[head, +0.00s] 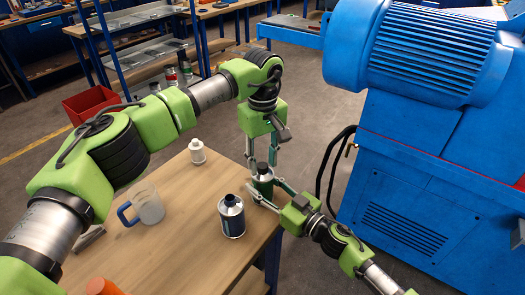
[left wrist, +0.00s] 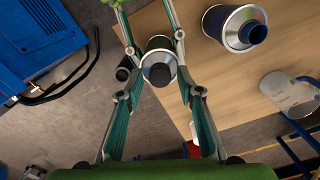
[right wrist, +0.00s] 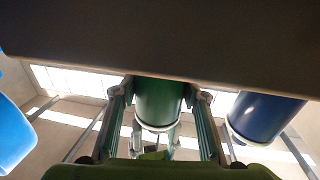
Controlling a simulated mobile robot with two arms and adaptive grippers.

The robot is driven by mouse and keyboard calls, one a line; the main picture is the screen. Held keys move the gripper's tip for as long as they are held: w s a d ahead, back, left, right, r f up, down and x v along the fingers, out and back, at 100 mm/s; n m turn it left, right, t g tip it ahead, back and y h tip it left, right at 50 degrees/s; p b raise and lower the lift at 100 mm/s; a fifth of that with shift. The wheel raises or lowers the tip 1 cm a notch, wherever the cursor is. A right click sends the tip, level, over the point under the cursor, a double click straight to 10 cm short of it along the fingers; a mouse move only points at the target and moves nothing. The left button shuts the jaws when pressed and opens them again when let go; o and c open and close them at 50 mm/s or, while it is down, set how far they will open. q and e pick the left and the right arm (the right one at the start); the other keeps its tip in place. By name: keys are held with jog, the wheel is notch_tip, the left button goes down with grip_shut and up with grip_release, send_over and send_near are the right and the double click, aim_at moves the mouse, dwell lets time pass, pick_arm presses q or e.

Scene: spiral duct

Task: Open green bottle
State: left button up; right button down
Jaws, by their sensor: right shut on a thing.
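The green bottle (head: 263,182) stands upright near the right edge of the wooden table, with a black cap (left wrist: 162,74) on its silver top. My right gripper (head: 266,190) comes in from the right and is shut on the bottle's body; its fingers flank the green body (right wrist: 159,103) in the right wrist view. My left gripper (head: 262,160) points down over the bottle. Its fingers are apart, one on each side of the cap, and look open; whether they touch the cap is unclear.
A dark blue bottle (head: 231,217) stands close by on the table (head: 180,240). A white bottle (head: 197,151) and a clear mug with blue handle (head: 147,206) stand farther left. An orange object (head: 102,287) is at the front. A big blue machine (head: 420,150) is at the right.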

pick_arm(q)
jog(key=shift+f, duration=0.15)
grip_shut()
